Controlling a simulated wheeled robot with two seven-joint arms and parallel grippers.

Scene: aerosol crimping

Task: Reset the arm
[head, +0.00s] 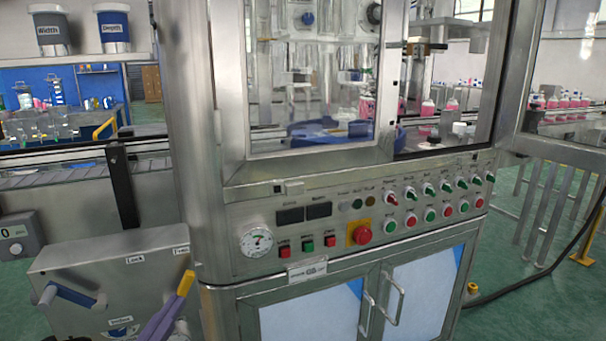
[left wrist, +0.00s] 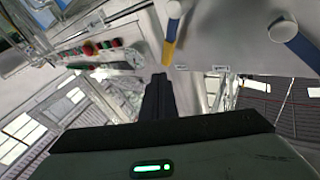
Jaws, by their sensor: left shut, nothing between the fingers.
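My left gripper (left wrist: 160,82) shows in the left wrist view as dark fingers closed together, with nothing between them. Its tips are close to the yellow end of a blue-and-yellow lever (left wrist: 172,32); I cannot tell whether they touch. In the head view this lever (head: 168,316) rises in front of a grey metal box (head: 110,264) at the lower left. I cannot make out the left gripper clearly in the head view. My right gripper is in neither view.
The box also has a blue handle (head: 70,296). Beside it stands a steel machine with a control panel and a red emergency button (head: 362,233). A conveyor (head: 60,172) runs behind the box. A glass door (head: 570,80) stands open at the right.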

